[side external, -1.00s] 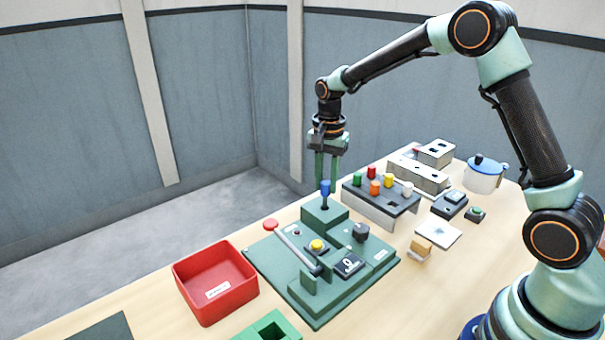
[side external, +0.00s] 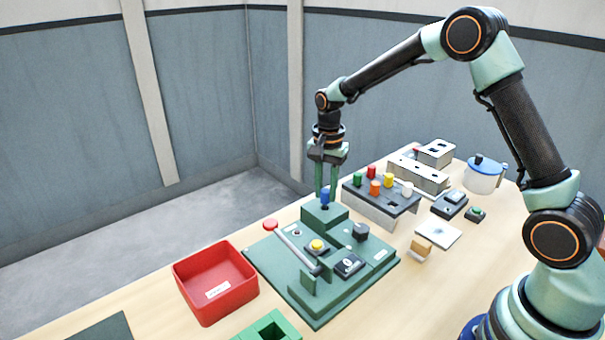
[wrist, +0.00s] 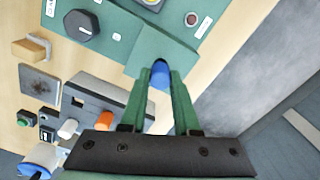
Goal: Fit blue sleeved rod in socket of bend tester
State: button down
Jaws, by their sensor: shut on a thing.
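The blue sleeved rod (side external: 325,196) stands upright at the top of the green block on the bend tester (side external: 360,282); its lower end is hidden at the block (side external: 318,215), so I cannot tell how deep it sits. My gripper (side external: 325,190) points straight down and is shut on the blue sleeve. In the wrist view the blue sleeve (wrist: 160,74) shows between the two green fingers (wrist: 160,85), close against the green block (wrist: 170,52). The tester also carries a lever with a red knob (side external: 270,225), a yellow button (side external: 317,245) and a black knob (side external: 360,232).
A rack (side external: 378,205) with several coloured sleeved rods stands just right of the tester. A red bin (side external: 215,282) is at front left. A green holder (side external: 268,328) is at the front. A metal block (side external: 420,174) and white pot (side external: 483,176) are farther back.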

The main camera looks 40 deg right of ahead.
jog(key=shift+f, duration=0.4)
jog(key=c, duration=0.6)
grip_release()
jog(key=shift+o, duration=0.2)
notch_tip(320, 180, up, 12)
